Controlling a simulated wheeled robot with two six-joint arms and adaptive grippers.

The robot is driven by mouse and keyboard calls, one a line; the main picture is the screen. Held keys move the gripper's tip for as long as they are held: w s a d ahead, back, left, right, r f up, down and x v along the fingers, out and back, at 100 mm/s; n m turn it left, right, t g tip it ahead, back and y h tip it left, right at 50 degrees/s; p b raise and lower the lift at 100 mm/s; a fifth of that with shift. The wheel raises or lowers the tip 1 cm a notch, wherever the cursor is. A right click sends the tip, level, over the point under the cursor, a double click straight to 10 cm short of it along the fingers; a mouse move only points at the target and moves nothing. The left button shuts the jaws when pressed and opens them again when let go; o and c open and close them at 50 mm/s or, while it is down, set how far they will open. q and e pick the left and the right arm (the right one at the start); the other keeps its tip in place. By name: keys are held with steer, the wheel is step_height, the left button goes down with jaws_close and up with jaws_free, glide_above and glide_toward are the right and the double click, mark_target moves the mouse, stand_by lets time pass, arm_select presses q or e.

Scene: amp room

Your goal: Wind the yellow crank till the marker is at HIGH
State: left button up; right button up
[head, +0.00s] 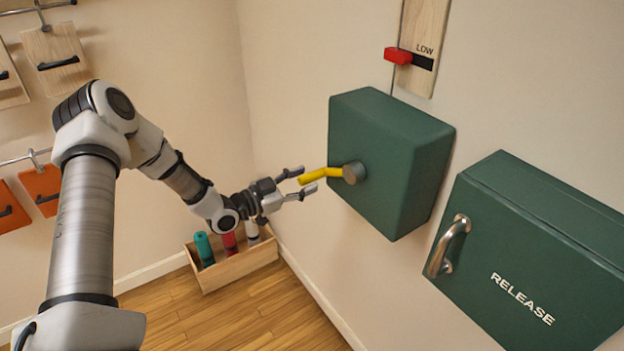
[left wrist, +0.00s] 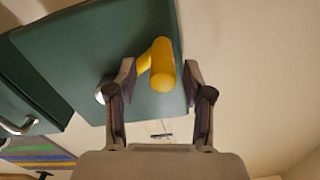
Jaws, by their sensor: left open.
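The yellow crank (head: 321,175) sticks out from a grey hub (head: 354,173) on a dark green box (head: 385,150) on the wall. The crank handle points left in the head view. My left gripper (head: 296,184) is open at the handle's free end. In the left wrist view the yellow handle (left wrist: 163,68) lies between the two open fingers (left wrist: 160,90), with a gap to the right finger. The red marker (head: 397,56) is at the LOW label (head: 424,49) on a wooden strip above the box. HIGH is not in view. My right gripper is not in view.
A second green box marked RELEASE (head: 522,298), with a metal handle (head: 449,245), is on the wall at right. A wooden crate (head: 232,272) with several coloured cylinders stands on the floor below my gripper. Boards hang on the left wall.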

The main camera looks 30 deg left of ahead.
arm_select(q)
steer(key=shift+w+d+f, duration=0.1)
steer(key=shift+w+f, duration=0.1)
steer(key=shift+w, duration=0.95)
steer(key=shift+s+d+r, duration=0.1)
steer(key=shift+d+r, duration=0.15)
steer(key=shift+d, duration=0.05)
steer(key=shift+a+f, duration=0.1)
steer(key=shift+a, duration=0.05)
jaws_close()
